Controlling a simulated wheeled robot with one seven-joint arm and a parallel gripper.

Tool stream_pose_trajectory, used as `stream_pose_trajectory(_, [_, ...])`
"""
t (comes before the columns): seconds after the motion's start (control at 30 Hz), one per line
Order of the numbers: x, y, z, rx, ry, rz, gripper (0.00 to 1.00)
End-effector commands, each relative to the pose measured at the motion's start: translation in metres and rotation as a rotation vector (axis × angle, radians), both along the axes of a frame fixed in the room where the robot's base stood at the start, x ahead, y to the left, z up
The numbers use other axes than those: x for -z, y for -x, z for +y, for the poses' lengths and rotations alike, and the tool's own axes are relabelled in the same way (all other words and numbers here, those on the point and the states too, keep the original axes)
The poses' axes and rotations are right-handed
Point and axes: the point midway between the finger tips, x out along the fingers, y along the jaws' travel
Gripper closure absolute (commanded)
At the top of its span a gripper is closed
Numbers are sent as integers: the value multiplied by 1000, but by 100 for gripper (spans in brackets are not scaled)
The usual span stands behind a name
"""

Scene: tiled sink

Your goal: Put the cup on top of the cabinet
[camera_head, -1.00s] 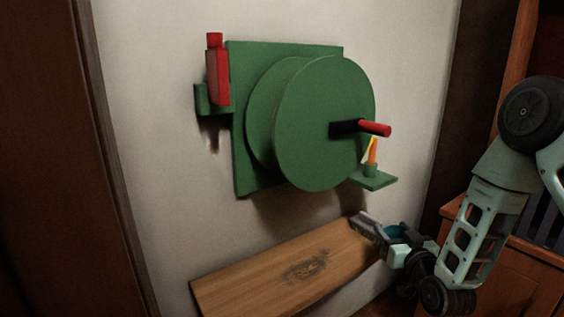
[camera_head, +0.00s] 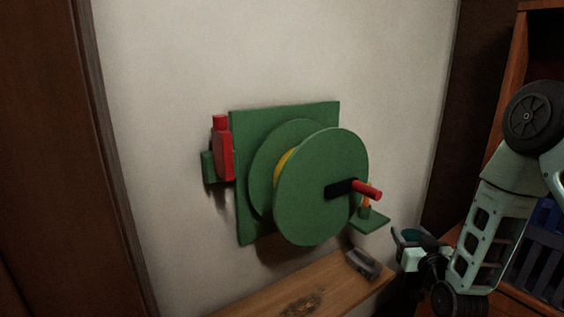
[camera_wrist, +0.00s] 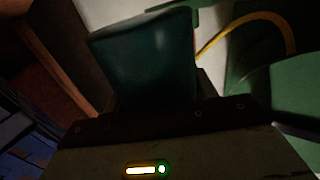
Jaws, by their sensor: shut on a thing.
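The cup (camera_wrist: 145,60) looks dark teal and fills the upper middle of the wrist view, right in front of my gripper. In the head view a small teal part of it shows (camera_head: 411,234) at my gripper (camera_head: 409,243). My gripper is shut on the cup, right of the wooden shelf and apart from it. The fingers are mostly hidden in the wrist view. A reddish-brown wooden cabinet (camera_head: 502,307) stands at the right edge, partly behind my arm. Its top is only partly in view.
A green hose reel (camera_head: 320,187) with a red handle (camera_head: 367,190) is on the wall. A grey object (camera_head: 362,264) lies on the wooden shelf (camera_head: 335,283) below it. A blue slatted crate (camera_head: 543,245) is at the right. Bare wall lies above the reel.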

Motion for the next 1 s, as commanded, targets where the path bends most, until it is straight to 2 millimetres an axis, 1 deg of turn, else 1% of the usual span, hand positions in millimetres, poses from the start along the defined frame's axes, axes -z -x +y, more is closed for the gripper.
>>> stream_pose_trajectory(0.03, [-26, 0, 0, 0, 0, 0, 77])
stream_pose_trajectory(0.2, [-59, 0, 0, 0, 1, 0, 77])
stream_pose_trajectory(0.3, [-71, 0, 0, 0, 1, 0, 77])
stream_pose_trajectory(0.47, [-81, 0, 0, 0, 1, 0, 77])
stream_pose_trajectory(0.67, [-80, 0, 0, 0, 1, 0, 77])
stream_pose_trajectory(0.77, [-75, 1, -1, -3, 0, 2, 77])
stream_pose_trajectory(0.87, [-59, 5, -6, -13, -1, 5, 77])
stream_pose_trajectory(0.97, [-34, 14, -11, -32, -4, 9, 77])
stream_pose_trajectory(1.0, [-23, 19, -13, -41, -5, 9, 77])
